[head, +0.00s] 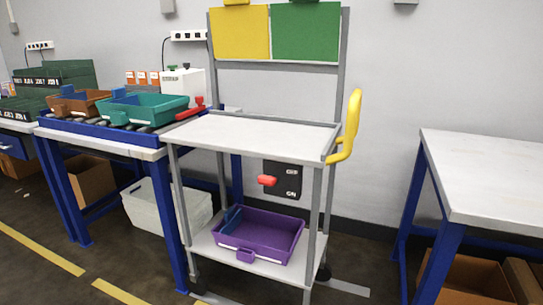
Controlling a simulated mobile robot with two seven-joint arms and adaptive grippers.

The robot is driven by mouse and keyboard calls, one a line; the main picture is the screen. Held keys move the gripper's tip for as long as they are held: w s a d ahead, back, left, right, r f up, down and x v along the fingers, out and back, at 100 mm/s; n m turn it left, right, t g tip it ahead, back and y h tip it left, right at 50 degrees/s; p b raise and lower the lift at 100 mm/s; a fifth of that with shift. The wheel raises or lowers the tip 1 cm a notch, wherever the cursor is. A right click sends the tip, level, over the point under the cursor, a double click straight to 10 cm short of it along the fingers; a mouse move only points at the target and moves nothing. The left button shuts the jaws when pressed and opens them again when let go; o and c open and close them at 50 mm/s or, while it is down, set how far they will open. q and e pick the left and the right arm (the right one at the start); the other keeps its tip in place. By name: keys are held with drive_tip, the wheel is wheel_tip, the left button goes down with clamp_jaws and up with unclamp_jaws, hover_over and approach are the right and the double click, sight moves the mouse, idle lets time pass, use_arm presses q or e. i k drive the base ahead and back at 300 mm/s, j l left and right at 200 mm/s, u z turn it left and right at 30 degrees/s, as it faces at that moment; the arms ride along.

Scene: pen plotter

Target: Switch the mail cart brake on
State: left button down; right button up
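The mail cart (255,132) stands in the middle of the head view, with a white top, grey posts and a lower shelf. A black brake box (289,180) hangs under the top on the right side of its front. A red lever (267,181) sticks out at the box's left. Two small white labels sit one above the other on the box's right part; they are too small to read surely. I cannot tell which label the lever is set to. Neither of my grippers is in view.
A yellow handle (353,122) rises at the cart's right end. A purple tray (258,235) lies on the lower shelf. A blue-legged bench (100,142) with bins stands close on the left. A white-topped table (490,175) stands right. Floor between cart and right table is open.

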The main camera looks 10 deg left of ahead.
sight(263, 180)
drive_tip(key=i+l+u, duration=0.65)
drive_tip(key=l, duration=0.2)
drive_tip(key=i, duration=0.05)
